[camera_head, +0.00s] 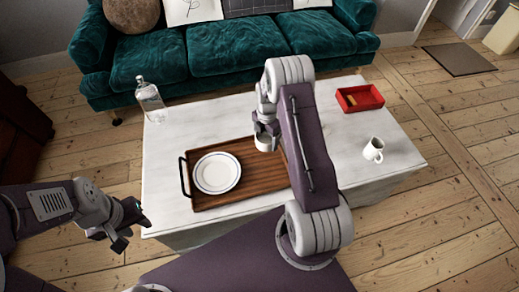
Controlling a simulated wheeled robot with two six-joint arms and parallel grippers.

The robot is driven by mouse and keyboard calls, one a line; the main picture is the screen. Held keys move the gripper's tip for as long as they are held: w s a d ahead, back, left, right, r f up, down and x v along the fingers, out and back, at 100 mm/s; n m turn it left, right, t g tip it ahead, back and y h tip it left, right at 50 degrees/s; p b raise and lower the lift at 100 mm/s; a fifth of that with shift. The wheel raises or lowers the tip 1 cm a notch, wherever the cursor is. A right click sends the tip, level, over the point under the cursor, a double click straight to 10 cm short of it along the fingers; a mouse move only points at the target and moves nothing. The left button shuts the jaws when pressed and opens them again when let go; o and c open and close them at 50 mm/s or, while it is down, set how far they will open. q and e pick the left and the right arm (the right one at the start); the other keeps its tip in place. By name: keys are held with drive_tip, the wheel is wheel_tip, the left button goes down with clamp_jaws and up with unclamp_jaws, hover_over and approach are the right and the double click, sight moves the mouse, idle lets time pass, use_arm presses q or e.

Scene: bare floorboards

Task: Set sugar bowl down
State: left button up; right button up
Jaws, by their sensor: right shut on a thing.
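The white sugar bowl (263,143) is at the right part of the wooden tray (232,198), partly hidden by my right arm. My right gripper (265,130) is directly above it and shut on it; the fingers are mostly hidden behind the arm. I cannot tell whether the bowl touches the tray. My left gripper (131,228) is open and empty, beside the front left corner of the marble table.
A white plate (217,173) lies on the tray's left part. A glass bottle (150,100) stands at the marble table's (350,143) back left. A red tray (360,98) and a white jug (374,149) are on its right. A green sofa (240,50) stands behind.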

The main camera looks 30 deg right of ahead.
drive_tip(key=shift+w+a+f, duration=0.35)
drive_tip(key=shift+w+a, duration=0.05)
drive_tip(key=shift+a, duration=0.25)
drive_tip(key=shift+f+b, duration=0.7)
drive_tip(key=shift+f, duration=1.3)
